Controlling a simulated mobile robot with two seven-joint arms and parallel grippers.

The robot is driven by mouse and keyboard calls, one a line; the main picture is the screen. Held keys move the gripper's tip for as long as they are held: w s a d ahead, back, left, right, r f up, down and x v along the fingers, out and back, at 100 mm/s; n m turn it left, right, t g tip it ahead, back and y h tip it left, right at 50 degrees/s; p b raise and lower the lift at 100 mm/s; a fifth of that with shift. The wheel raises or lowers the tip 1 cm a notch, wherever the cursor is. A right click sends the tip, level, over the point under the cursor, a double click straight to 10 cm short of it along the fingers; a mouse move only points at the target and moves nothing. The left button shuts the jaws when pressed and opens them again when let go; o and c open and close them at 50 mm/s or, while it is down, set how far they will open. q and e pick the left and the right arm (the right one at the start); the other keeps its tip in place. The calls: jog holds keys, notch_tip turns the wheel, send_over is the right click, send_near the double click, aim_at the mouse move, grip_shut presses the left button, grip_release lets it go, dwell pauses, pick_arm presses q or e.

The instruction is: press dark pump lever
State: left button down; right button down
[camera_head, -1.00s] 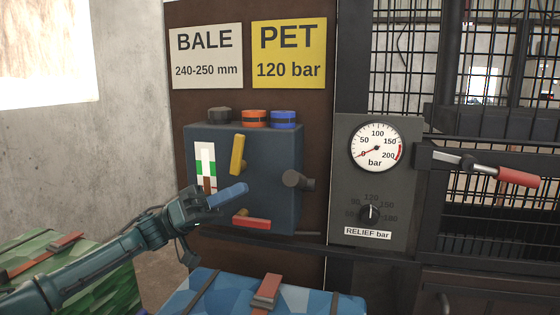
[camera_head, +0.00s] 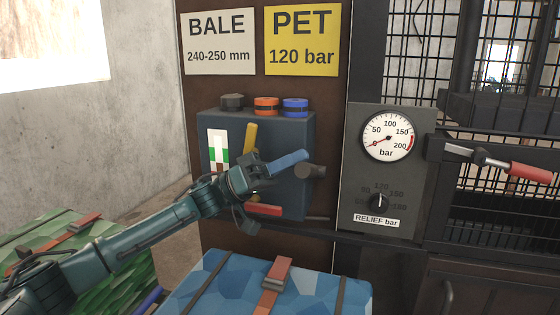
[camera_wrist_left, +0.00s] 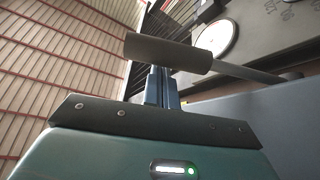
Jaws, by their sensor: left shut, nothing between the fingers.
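The dark pump lever (camera_head: 310,172) ends in a dark grey cylindrical grip at the right side of the dark blue box (camera_head: 285,195). In the left wrist view the grip (camera_wrist_left: 168,52) shows on a thin rod, just beyond my fingers. My left gripper (camera_head: 300,156) is shut and empty, with its blue fingers pointing right in front of the box. In the head view its tips appear just above and left of the grip. The left gripper (camera_wrist_left: 161,80) also shows in the wrist view; I cannot tell whether it touches the grip. My right gripper is not in view.
A yellow lever (camera_head: 250,138) and a red lever (camera_head: 264,210) are close by my gripper on the box. A pressure gauge (camera_head: 388,134) and a red-handled latch (camera_head: 530,172) are at the right. A blue bale (camera_head: 225,290) stands below.

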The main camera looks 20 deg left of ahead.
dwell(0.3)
